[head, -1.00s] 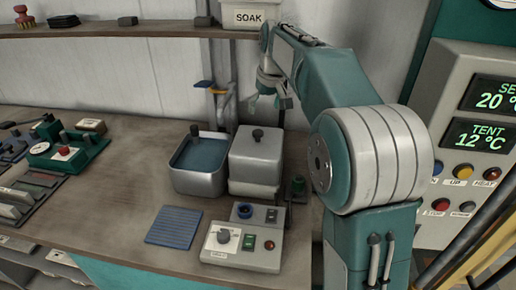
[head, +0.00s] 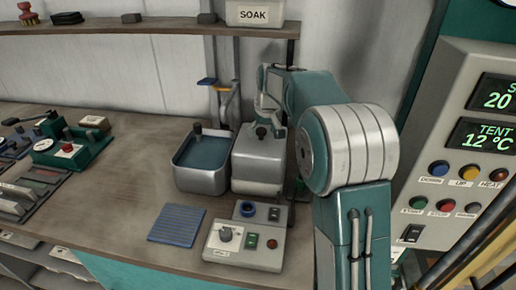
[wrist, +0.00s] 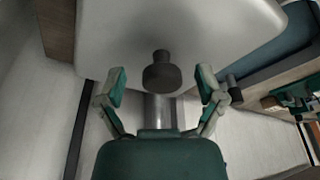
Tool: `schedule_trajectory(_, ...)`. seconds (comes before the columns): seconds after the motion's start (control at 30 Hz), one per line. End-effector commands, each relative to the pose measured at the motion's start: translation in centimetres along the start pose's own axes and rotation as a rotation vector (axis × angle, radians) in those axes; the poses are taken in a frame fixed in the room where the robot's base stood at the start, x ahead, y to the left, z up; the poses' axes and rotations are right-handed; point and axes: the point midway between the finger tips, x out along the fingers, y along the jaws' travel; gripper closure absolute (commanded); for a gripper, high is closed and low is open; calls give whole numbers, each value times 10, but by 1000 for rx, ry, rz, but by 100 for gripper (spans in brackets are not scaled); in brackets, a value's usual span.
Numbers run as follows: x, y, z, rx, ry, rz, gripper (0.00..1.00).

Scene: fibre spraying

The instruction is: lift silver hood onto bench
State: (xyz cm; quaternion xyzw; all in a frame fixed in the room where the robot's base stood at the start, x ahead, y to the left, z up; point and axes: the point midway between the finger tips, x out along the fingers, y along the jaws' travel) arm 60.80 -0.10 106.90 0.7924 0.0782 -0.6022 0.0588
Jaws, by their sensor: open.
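The silver hood (head: 258,160) is a rounded metal box with a dark knob on top. It sits at the back of the bench (head: 110,215), right of an open silver basin, with a seam near its lower edge. My gripper (head: 268,120) is above the hood's top, close to the knob. In the wrist view, the hood (wrist: 185,30) fills the upper part and its knob (wrist: 162,74) shows between the two fingers. My gripper (wrist: 162,88) is open, with a gap between each finger and the knob. The gripper partly hides the hood's top in the head view.
The silver basin (head: 188,181) holds blue-grey liquid. A blue ribbed mat (head: 176,226) and a control box (head: 243,246) lie in front. A shelf (head: 130,28) runs above, with a post (head: 225,80) behind the hood. Bare bench lies to the left.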

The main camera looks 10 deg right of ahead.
Motion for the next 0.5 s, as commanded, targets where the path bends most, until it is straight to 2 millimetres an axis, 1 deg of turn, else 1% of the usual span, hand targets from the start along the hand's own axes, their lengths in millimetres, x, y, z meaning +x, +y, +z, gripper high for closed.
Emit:
schedule_trajectory(0.13, 0, -1, 0, -1, 1, 1, 12)
schedule_trajectory(0.17, 0, -1, 0, -1, 1, 1, 17)
schedule_trajectory(0.2, -1, -1, 0, -1, 1, 0, 35)
schedule_trajectory(0.27, -1, 0, 0, -1, 1, 0, 61)
schedule_trajectory(0.3, -1, 1, 0, -1, 1, -1, 79)
schedule_trajectory(0.33, -1, 1, 0, -1, 1, -1, 93)
schedule_trajectory(0.37, -1, 1, 0, 0, 1, -1, 100)
schedule_trajectory(0.5, -1, 3, 0, 0, 2, -2, 100)
